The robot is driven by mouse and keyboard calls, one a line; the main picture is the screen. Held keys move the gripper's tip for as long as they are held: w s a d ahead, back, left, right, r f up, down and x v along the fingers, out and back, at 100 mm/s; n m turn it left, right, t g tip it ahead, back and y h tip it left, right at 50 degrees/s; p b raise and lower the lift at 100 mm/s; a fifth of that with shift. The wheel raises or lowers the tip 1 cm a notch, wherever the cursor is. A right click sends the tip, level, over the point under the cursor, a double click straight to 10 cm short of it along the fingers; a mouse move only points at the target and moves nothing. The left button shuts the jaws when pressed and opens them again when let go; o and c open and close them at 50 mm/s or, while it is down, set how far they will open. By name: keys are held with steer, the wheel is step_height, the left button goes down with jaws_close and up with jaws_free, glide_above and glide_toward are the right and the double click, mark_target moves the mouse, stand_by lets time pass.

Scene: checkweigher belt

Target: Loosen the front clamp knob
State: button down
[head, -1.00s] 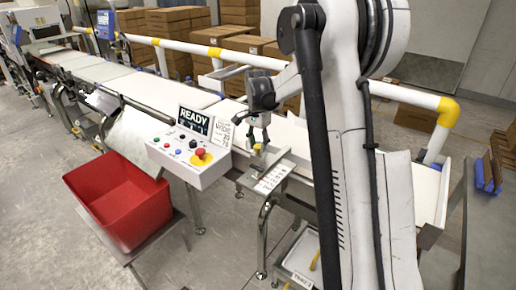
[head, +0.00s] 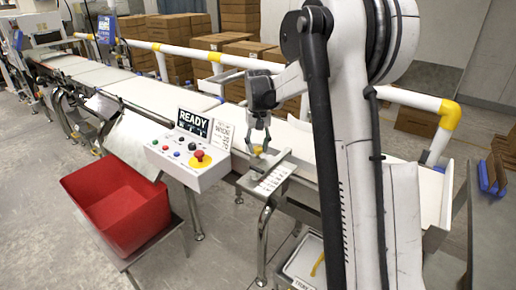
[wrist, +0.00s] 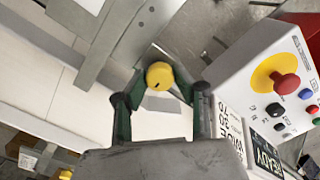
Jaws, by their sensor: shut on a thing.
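The yellow clamp knob (head: 257,149) sits by the scale-marked plate at the front edge of the belt. In the wrist view the knob (wrist: 160,75) is round with a small dark mark on its face. My gripper (head: 258,146) points down at it from above. In the wrist view the green-padded fingers of my gripper (wrist: 158,88) are on either side of the knob and shut on it. The knob's stem is hidden. A second yellow knob (wrist: 66,174) shows at the bottom left of the wrist view.
A control box (head: 188,160) with a red stop button and a READY screen (head: 193,121) stands left of the knob. The marked plate (head: 268,180) juts toward the front. A red bin (head: 118,205) is at lower left. White guard rails run behind the belt.

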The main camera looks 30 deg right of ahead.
mark_target(258, 148)
steer(key=shift+n, duration=0.7)
steer(key=c, duration=1.4)
jaws_free()
steer(key=shift+r, duration=0.15)
step_height(258, 148, up, 12)
steer(key=shift+f, duration=0.1)
